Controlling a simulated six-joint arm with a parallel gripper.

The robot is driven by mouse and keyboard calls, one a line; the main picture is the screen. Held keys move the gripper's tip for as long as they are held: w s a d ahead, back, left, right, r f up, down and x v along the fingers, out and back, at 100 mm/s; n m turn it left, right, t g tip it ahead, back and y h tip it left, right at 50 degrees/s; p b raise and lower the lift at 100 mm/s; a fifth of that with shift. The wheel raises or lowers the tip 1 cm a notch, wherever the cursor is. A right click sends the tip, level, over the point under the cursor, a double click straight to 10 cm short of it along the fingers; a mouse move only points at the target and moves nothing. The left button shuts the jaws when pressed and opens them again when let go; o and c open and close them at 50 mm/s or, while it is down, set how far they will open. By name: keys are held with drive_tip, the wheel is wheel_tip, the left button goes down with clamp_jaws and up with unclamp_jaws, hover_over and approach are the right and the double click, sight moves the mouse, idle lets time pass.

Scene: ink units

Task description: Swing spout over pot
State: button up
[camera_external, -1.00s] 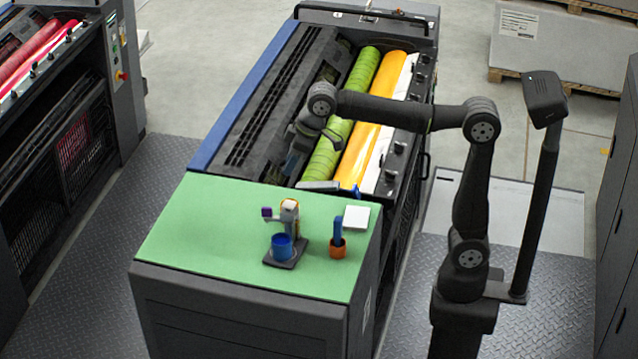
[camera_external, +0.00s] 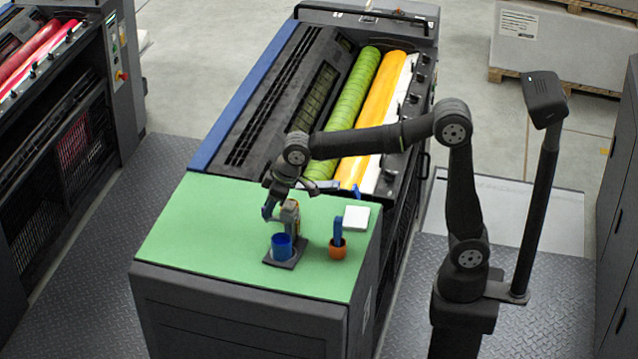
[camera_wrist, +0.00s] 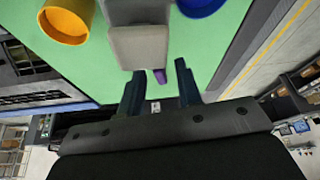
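A small grey dispenser (camera_external: 291,212) stands on a dark base plate (camera_external: 295,262) on the green top. A blue pot (camera_external: 282,246) sits on the plate in front of it. The grey head of the dispenser (camera_wrist: 140,45) shows in the wrist view, with a purple tip (camera_wrist: 160,76) at its end, which I take for the spout's end. My gripper (camera_external: 270,211) is low beside the dispenser's left side and hides the tip in the external view. In the wrist view my open gripper (camera_wrist: 160,70) has one finger on each side of the purple tip, with gaps visible.
The green top (camera_external: 190,225) is clear to the left. Green and yellow rollers (camera_external: 375,100) of the press lie behind.

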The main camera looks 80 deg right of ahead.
sight(275, 216)
drive_tip(key=shift+c, duration=0.2)
clamp_jaws()
drive_tip(key=shift+a+n, duration=0.15)
drive_tip(key=shift+n, duration=0.15)
drive_tip(key=shift+s+a+f+n+g+y, duration=0.1)
drive_tip(key=shift+s+a+n+g+y, duration=0.6)
drive_tip(key=shift+n, duration=1.75)
drive_tip(key=shift+s+a+r+n+g+y, duration=0.1)
drive_tip(key=shift+s+a+n+g+y, duration=0.55)
drive_tip(key=shift+n, duration=1.75)
drive_tip(key=shift+s+a+f+n+g+y, duration=0.1)
drive_tip(key=shift+s+a+n+g+y, duration=0.6)
drive_tip(key=shift+n, duration=1.75)
drive_tip(key=shift+s+h, duration=0.25)
drive_tip(key=shift+s, duration=0.15)
